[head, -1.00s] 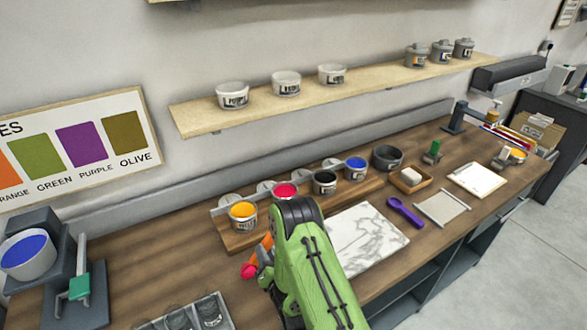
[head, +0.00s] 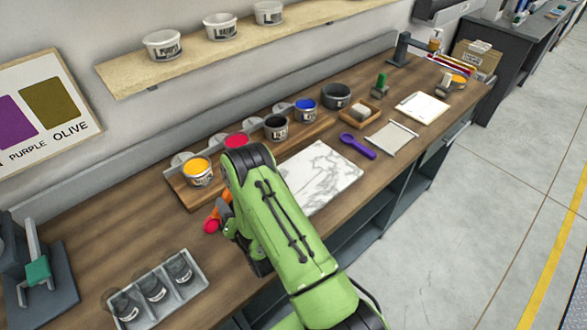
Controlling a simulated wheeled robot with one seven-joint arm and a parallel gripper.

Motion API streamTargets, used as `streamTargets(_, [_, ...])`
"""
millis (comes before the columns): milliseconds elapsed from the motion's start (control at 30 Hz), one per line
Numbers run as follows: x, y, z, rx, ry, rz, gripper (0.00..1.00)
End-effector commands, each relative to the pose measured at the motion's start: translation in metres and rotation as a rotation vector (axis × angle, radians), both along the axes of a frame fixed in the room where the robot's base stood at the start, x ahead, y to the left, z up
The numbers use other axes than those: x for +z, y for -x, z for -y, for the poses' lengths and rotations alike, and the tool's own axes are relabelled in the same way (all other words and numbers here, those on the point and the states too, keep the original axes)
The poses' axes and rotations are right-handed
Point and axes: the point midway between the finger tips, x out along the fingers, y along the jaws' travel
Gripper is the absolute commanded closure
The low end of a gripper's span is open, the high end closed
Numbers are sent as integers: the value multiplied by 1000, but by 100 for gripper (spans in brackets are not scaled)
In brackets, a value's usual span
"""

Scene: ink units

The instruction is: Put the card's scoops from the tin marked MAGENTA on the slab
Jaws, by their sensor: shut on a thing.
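My gripper (head: 230,218), partly hidden by my green arm, is shut on an orange-handled tool (head: 217,212), a scoop by its look. Its lower end is pinkish red and hangs above the wood at the left of the slab. The tin with magenta ink (head: 236,141) stands in a row on a wooden rack, partly hidden behind my arm; its label cannot be read. The white marbled slab (head: 325,172) lies bare on the bench, right of my arm. A white card or sheet (head: 422,107) lies farther back; its writing is too small to read.
The rack also holds yellow (head: 197,170), black (head: 276,127) and blue (head: 305,109) tins. A purple scoop (head: 358,146) lies beyond the slab. A grey tray of dark jars (head: 156,292) stands at front left. Bare wood lies between the tray and rack.

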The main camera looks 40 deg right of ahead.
Motion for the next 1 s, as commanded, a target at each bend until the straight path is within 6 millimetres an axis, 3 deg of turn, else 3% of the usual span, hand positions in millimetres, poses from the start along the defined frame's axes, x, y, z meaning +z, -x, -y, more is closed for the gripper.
streamTargets(33, [-18,8,-5,13,6,-65,100])
streamTargets(367, [-18,8,-5,13,6,-65,100])
streamTargets(1000, [0,8,-3,9,6,-64,100])
